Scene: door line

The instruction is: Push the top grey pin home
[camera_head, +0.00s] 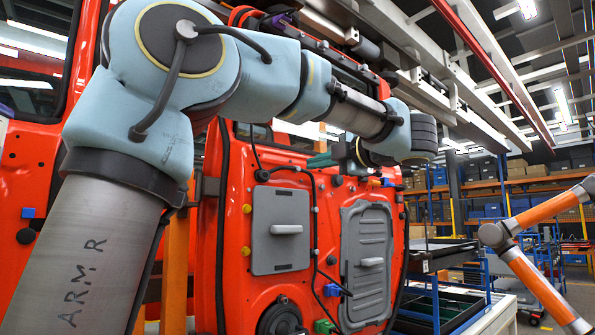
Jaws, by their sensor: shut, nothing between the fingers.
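I cannot single out the top grey pin; the top edge is partly behind my arm's wrist.
An orange-and-grey arm (535,215) stands at right. Shelves (500,185) are behind.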

